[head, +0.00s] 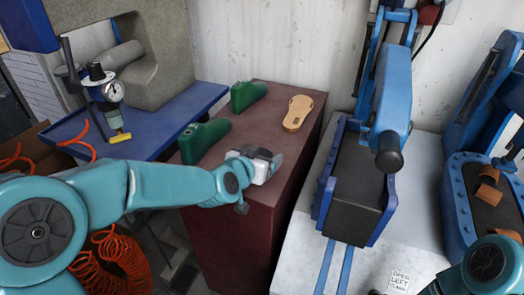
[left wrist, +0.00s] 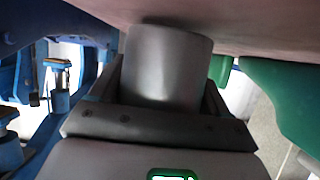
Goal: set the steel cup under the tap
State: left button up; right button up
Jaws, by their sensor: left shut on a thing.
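The steel cup (left wrist: 168,65), a smooth grey cylinder, sits between the two fingers of my left gripper (left wrist: 165,90) in the left wrist view. The gripper is shut on it. In the head view my left gripper (head: 270,161) is over the near part of the dark red cabinet top (head: 262,122); the cup is mostly hidden there by the gripper. I cannot tell whether the cup touches the cabinet top. I make out no tap in either view. My right gripper is out of view; only a teal piece of that arm shows at the lower right.
Green shoe lasts (head: 205,138) and a tan sandal sole (head: 298,112) are on the cabinet. A blue press (head: 387,95) stands to the right. A gauge (head: 112,91) and orange hoses (head: 115,262) are at the left. The cabinet's right strip is clear.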

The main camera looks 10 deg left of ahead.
pick_arm(q)
jog(key=shift+f, duration=0.2)
jog(key=shift+f, duration=0.15)
jog(key=o, duration=1.1)
jog(key=p+v, duration=0.2)
jog(key=v, duration=1.4)
jog(key=shift+s+f, duration=0.3)
jog(key=shift+f, duration=0.05)
jog(key=shift+d, duration=0.15)
